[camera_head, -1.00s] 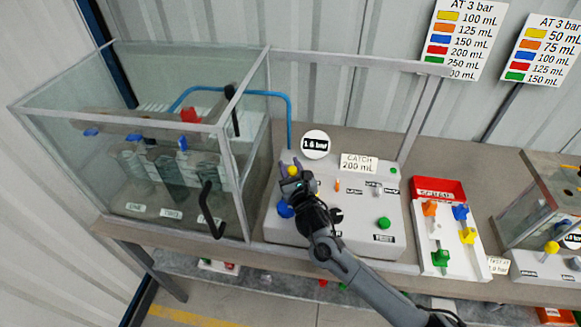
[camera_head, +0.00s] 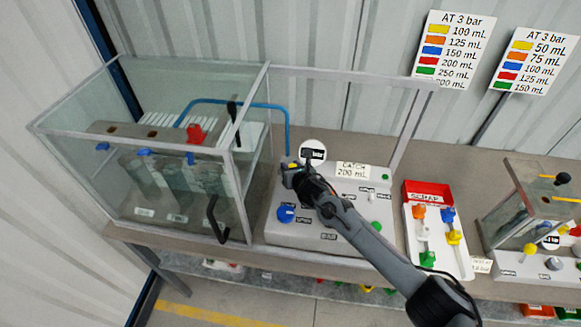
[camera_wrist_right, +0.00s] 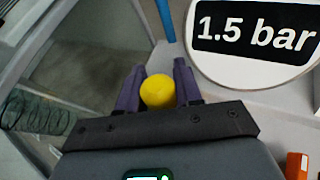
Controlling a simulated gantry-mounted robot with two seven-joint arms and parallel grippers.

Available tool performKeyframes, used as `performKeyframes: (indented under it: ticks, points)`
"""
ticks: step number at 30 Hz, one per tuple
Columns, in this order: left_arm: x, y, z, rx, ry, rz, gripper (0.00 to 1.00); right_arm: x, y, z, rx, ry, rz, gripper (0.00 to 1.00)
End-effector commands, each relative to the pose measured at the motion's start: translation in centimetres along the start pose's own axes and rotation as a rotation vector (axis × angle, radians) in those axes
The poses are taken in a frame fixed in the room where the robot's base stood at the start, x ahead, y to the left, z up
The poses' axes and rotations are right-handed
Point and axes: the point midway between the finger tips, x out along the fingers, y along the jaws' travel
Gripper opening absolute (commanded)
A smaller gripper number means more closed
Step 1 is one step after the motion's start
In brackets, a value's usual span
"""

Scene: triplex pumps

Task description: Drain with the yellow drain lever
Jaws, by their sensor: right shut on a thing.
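The yellow drain lever's round knob (camera_wrist_right: 158,91) sits between the two purple fingers of my right gripper (camera_wrist_right: 160,88) in the right wrist view. In the head view my right gripper (camera_head: 293,167) is at the back left of the grey control panel (camera_head: 330,215), and little of the yellow knob shows. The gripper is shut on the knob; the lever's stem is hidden. A round white gauge sign (camera_wrist_right: 255,38) beside it reads 1.5 bar. My left gripper is not in view.
A glass tank (camera_head: 150,170) with a black handle stands close on the left. A blue knob (camera_head: 286,213) and a "CATCH 200 mL" card (camera_head: 352,170) are on the panel. A red-and-white tray (camera_head: 428,195) of coloured parts lies to the right.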

Motion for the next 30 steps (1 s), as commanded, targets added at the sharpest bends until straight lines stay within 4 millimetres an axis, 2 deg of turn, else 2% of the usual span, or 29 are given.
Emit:
performKeyframes:
  ticks: [2, 3, 6, 22, 30]
  points:
    - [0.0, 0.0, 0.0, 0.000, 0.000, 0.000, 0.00, 0.0, -0.2, -0.2, 0.002, 0.002, -0.004, 0.00]
    - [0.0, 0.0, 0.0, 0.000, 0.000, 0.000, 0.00, 0.0, -0.2, -0.2, 0.002, 0.002, -0.004, 0.40]
    - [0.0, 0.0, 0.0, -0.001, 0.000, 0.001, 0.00, 0.0, -0.2, -0.2, 0.001, 0.001, -0.003, 0.56]
    - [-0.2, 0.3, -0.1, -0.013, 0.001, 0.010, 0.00, -0.1, -0.3, 0.1, 0.001, -0.002, -0.006, 0.57]
    - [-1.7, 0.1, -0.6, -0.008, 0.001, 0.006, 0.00, -1.1, 0.3, 1.0, -0.002, -0.003, 0.001, 0.57]
